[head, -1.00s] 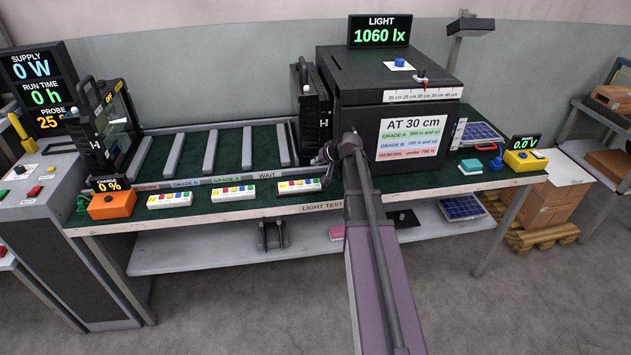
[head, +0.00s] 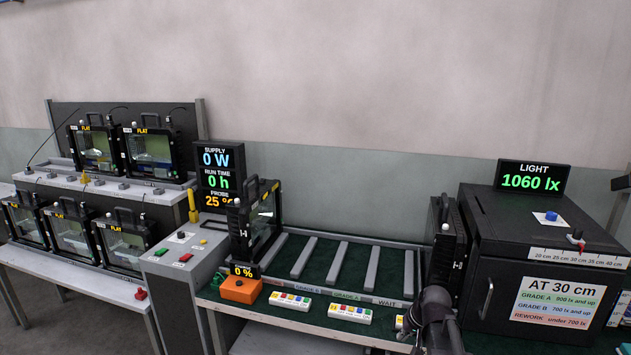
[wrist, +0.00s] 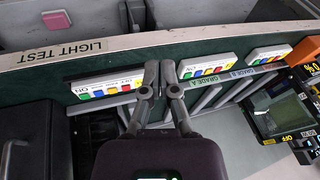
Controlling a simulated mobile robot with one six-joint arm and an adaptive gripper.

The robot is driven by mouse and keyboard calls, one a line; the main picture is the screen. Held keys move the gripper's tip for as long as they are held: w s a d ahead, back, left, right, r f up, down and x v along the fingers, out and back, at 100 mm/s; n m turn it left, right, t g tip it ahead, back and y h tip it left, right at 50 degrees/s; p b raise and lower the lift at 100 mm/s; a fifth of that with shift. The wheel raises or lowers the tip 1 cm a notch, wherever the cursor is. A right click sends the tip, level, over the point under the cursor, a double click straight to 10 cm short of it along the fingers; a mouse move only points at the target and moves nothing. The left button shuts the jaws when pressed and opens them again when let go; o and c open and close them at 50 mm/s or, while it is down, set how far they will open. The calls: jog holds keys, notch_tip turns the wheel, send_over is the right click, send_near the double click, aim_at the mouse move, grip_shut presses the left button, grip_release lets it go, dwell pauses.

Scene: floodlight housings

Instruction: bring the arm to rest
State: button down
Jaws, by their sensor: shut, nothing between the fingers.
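My gripper (wrist: 160,70) shows in the wrist view with its two fingers close together and nothing between them. It hangs over the front of the light test bench, near a white strip with coloured buttons (wrist: 104,87). In the head view, the end of my arm (head: 437,312) is a dark shape at the bottom, in front of the black light box (head: 482,305); the fingers cannot be made out there.
A floodlight housing (head: 445,245) stands left of the light box, and another (head: 254,220) stands at the rack's left end. The orange charger (head: 240,290) sits before it. Several housings marked FLAT (head: 92,150) fill shelves at the left. The slotted rack (head: 338,264) between is empty.

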jog(key=s+a+r+n+g+h+p, duration=0.1)
jog(key=s+a, duration=0.2)
jog(key=s, duration=0.3)
jog(key=s+a+r+g+h+p, duration=0.1)
jog(key=s+a+r+g+p, duration=0.1)
jog(key=s+a, duration=0.2)
jog(key=s, duration=0.3)
jog(key=shift+s+a+n+g+h+p, duration=0.2)
jog(key=shift+n+g+h+p, duration=0.1)
jog(key=shift+n, duration=0.1)
